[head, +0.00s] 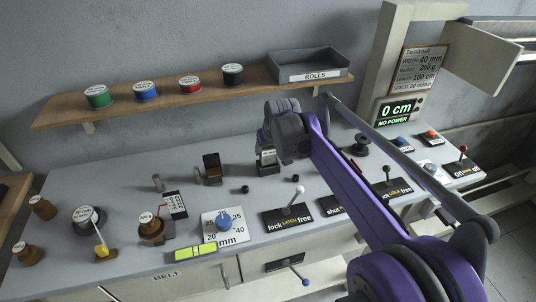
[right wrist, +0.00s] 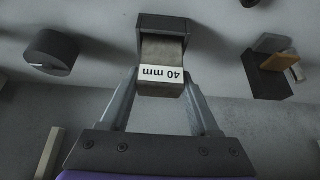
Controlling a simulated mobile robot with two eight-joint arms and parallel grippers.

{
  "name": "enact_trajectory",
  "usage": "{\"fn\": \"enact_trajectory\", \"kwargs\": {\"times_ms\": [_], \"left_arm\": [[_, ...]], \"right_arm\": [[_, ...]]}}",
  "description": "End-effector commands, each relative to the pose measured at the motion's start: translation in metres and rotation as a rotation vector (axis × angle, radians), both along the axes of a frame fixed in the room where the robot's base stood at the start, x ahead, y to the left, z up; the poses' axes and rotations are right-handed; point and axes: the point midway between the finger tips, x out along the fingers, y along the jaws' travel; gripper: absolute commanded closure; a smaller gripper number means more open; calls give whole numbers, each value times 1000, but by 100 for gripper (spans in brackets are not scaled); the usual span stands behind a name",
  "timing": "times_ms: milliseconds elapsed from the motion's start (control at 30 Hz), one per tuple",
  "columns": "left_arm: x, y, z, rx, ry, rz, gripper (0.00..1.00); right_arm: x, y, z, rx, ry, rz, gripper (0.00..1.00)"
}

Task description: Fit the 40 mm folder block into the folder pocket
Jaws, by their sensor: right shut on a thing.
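The 40 mm folder block (right wrist: 162,66) is a grey-brown block with a white "40 mm" label, upside down in the right wrist view. My right gripper (right wrist: 160,82) is shut on it, one finger on each side. The block's far end meets a dark square-edged holder (right wrist: 164,22); I cannot tell how deep it sits or whether this holder is the folder pocket. In the head view the holder (head: 268,170) stands on the bench below my right gripper (head: 267,148), which is partly hidden by my wrist. My left gripper is not in view.
A black roll (head: 361,145) is to the right. Levers and label plates line the front edge. The shelf (head: 190,97) carries spools and a ROLLS tray (head: 308,66). The display (head: 397,109) reads "0 cm, NO POWER".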

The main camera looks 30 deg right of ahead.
Motion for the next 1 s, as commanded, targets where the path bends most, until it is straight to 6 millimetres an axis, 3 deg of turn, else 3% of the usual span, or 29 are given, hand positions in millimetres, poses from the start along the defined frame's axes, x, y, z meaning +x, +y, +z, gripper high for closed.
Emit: {"fn": "enact_trajectory", "kwargs": {"times_ms": [133,467,500,600,667,1000], "left_arm": [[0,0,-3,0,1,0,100],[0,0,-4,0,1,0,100],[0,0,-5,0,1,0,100],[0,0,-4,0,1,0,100],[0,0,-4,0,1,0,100],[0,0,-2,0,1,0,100]], "right_arm": [[0,0,-20,0,0,0,100],[0,0,-23,0,0,0,100],[0,0,-24,0,0,0,36],[0,0,-23,0,0,0,18],[0,0,-23,0,0,0,8],[0,0,-20,0,0,0,8]]}}
